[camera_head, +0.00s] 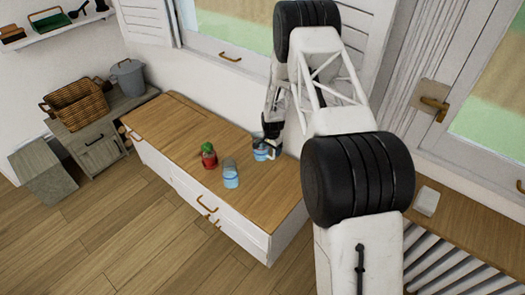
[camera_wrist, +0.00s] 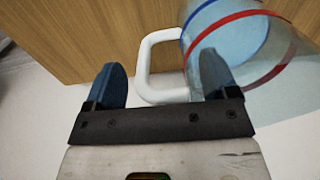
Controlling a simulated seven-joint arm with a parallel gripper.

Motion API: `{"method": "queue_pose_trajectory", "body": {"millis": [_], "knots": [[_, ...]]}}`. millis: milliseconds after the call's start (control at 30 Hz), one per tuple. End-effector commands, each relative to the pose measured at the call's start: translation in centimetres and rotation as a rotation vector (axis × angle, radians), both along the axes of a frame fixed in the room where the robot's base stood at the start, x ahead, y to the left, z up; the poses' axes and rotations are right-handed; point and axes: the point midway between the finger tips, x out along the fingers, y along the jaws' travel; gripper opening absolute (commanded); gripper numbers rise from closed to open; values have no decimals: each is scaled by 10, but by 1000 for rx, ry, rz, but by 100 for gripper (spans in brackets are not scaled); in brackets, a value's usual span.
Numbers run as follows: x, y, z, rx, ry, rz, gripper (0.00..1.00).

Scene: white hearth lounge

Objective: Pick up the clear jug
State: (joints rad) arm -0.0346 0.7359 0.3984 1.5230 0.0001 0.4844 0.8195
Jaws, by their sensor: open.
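The clear jug (camera_head: 261,154) stands on the wooden top of the long cabinet in the head view, close to its wall side. The wrist view shows the jug's clear body (camera_wrist: 262,45) at the upper right, with a red ring and a blue ring, and its white handle (camera_wrist: 145,62). My gripper (camera_wrist: 160,65) is open and empty. The handle appears between its two dark blue fingers in the picture, and the right finger overlaps the edge of the jug's body. I cannot tell how far apart they are in depth. In the head view, my arm's end hides part of the jug.
A clear blue-tinted cup (camera_head: 231,175) and a red jar with a green top (camera_head: 208,155) stand near the jug, on its left. The left part of the wooden top (camera_head: 165,120) is clear. A window and white wall lie behind the cabinet.

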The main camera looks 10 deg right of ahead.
Motion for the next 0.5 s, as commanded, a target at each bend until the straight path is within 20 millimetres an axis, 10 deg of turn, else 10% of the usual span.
{"method": "queue_pose_trajectory", "body": {"millis": [500], "knots": [[0, 0, 0, 0, 0, 0, 78]]}}
